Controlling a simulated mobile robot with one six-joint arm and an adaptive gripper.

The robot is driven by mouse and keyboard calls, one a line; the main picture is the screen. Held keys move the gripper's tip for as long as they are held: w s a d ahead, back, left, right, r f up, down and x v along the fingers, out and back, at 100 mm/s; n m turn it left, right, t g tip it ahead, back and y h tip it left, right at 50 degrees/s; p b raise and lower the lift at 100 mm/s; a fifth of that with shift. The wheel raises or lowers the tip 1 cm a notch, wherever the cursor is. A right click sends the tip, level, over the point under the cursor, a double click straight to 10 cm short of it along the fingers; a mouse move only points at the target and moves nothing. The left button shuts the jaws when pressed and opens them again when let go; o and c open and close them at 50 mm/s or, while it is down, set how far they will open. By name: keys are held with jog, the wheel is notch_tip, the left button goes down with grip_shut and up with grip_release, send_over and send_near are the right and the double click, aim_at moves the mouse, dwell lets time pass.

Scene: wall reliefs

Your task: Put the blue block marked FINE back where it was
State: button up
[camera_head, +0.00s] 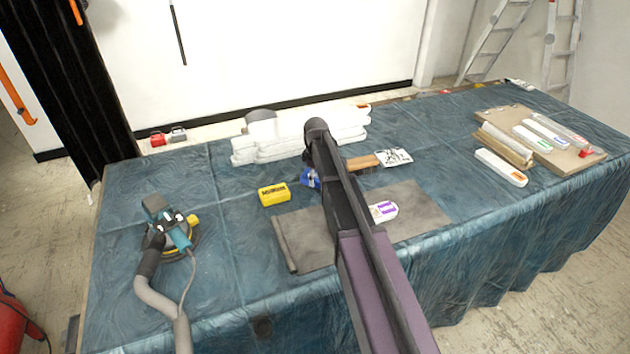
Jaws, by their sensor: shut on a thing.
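A small blue block (310,179) shows just left of my dark arm, near the middle of the table. Part of it is hidden behind the arm, and its marking is too small to read. My gripper (323,172) is at this spot, mostly covered by my own arm, and is shut on the block. Whether the block touches the table I cannot tell. A yellow block (274,194) with dark print lies to the left, apart from it.
A dark mat (415,205) carries a white block with a purple label (383,211). White wrapped pieces (270,150) lie behind. A sander (170,235) with a hose is at left. A board (555,155) with several labelled white blocks is at right.

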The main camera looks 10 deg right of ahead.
aim_at(316, 175)
jog(key=shift+f, duration=0.2)
jog(key=o, duration=1)
jog(key=shift+r, duration=0.15)
notch_tip(316, 175, up, 12)
jog(key=p, duration=1.2)
jog(key=shift+s, duration=0.1)
dwell(0.4)
jog(key=shift+s+m, duration=1.85)
jog(key=shift+s, duration=2.8)
jog(key=shift+s+m, duration=1.9)
jog(key=shift+s, duration=2.8)
jog(key=shift+s+m, duration=1.85)
jog(key=shift+s, duration=2.8)
